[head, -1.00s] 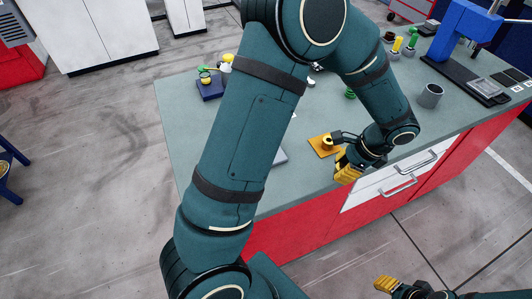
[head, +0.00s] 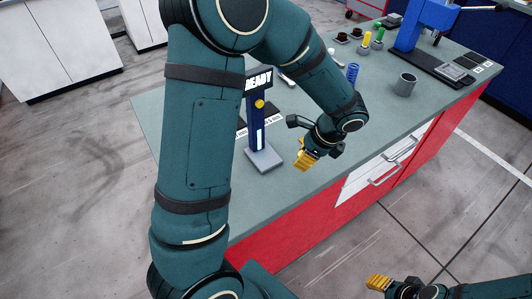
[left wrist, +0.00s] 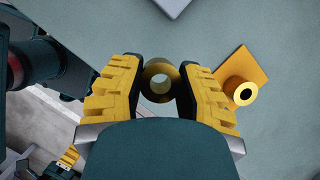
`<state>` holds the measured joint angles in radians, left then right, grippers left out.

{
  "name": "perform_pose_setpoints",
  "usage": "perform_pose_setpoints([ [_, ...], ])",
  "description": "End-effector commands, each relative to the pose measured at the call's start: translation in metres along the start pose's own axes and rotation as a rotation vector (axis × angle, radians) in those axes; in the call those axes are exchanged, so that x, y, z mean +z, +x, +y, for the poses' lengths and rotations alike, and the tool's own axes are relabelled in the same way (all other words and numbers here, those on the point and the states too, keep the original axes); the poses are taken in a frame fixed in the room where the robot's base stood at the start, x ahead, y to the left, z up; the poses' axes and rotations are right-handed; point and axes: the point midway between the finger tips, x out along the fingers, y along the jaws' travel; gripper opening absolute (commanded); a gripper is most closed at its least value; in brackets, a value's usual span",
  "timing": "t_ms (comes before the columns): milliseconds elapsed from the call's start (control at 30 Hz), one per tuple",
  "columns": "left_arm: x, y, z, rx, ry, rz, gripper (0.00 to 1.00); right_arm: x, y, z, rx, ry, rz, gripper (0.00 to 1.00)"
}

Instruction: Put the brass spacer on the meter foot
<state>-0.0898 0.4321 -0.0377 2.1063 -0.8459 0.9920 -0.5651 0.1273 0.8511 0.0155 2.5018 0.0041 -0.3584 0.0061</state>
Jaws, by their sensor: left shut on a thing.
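In the left wrist view, my left gripper (left wrist: 160,95) is shut on the brass spacer (left wrist: 159,65), a hollow ring held between its yellow fingers. In the head view this gripper (head: 306,160) is above the table, right of the meter foot (head: 263,158), and the spacer cannot be made out there. The foot is a flat grey block under a dark blue post (head: 258,118) with a READY display (head: 258,82). My right gripper (head: 380,283) shows only yellow fingers low in the head view; its opening is unclear.
The wrist view shows an orange plate (left wrist: 226,70) on the table, bearing another brass hollow piece (left wrist: 237,88). A grey cup (head: 404,85), blue coil (head: 352,74) and blue press (head: 408,35) stand right of my left arm.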

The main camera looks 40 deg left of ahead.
Motion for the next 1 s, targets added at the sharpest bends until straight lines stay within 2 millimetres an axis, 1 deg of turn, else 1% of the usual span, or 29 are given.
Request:
perform_pose_setpoints([
  [33,0.013,0.005,0.000,0.001,-0.006,0.000,0.00,0.000,0.001,0.000,0.000,0.000,-0.001,0.47],
  [300,0.072,0.028,0.000,0.001,-0.006,0.000,0.00,0.001,0.002,0.001,0.000,-0.001,-0.003,0.47],
  [400,0.088,0.035,0.000,0.001,-0.005,0.000,0.00,0.001,0.003,0.001,0.000,-0.001,-0.003,0.47],
  [500,0.098,0.038,0.000,0.000,-0.004,0.001,0.00,0.002,0.003,0.001,0.000,-0.001,-0.003,0.47],
  [667,0.100,0.044,0.000,0.001,0.001,0.000,0.00,0.002,0.004,0.002,0.000,-0.001,-0.004,0.47],
  [900,0.088,0.072,0.000,0.002,0.001,0.000,0.00,0.006,0.013,0.005,-0.001,-0.003,-0.012,0.47],
  [1000,0.088,0.073,0.000,0.000,0.000,0.000,0.00,0.006,0.012,0.005,-0.001,-0.004,-0.013,0.47],
])
